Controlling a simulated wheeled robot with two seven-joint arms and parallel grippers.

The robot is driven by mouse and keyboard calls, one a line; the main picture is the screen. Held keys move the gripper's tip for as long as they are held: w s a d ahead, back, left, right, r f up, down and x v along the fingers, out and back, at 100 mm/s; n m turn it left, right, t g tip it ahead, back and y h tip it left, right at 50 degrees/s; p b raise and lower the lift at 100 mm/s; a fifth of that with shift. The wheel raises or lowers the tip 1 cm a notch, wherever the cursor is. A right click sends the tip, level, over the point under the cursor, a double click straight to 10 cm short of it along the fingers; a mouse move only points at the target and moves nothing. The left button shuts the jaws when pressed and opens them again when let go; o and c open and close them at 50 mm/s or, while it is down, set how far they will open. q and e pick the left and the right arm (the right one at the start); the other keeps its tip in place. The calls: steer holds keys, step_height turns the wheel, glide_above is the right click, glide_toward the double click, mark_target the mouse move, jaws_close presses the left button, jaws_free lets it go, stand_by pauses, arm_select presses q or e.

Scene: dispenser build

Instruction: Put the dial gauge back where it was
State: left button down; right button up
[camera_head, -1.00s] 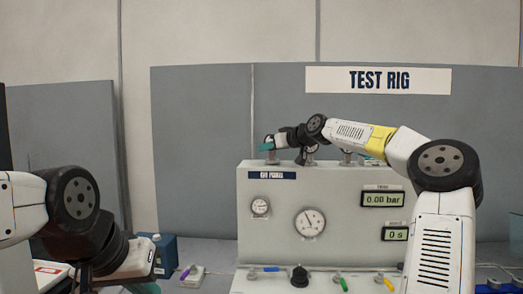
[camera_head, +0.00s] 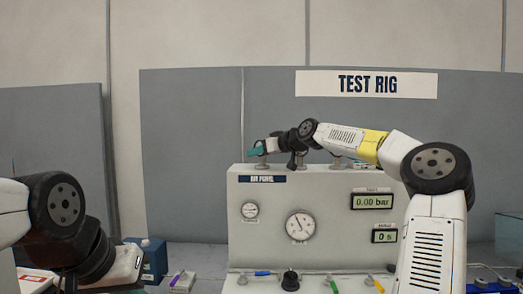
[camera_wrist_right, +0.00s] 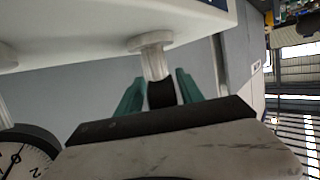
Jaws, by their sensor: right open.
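A dial gauge (camera_wrist_right: 18,158) with a white face and black rim shows at the lower left of the right wrist view, cut by the frame edge. It is beside a neighbouring metal stub. My right gripper (camera_head: 258,151) is at the left end of the air panel's top. In the right wrist view my green fingers (camera_wrist_right: 160,90) are open on either side of a black piece (camera_wrist_right: 161,94) on a metal port (camera_wrist_right: 153,60). What the black piece belongs to is hidden by my gripper. My left gripper (camera_head: 130,291) is mostly below the head view.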

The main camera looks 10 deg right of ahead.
steer(key=v, duration=1.1)
steer(key=shift+s, duration=0.1)
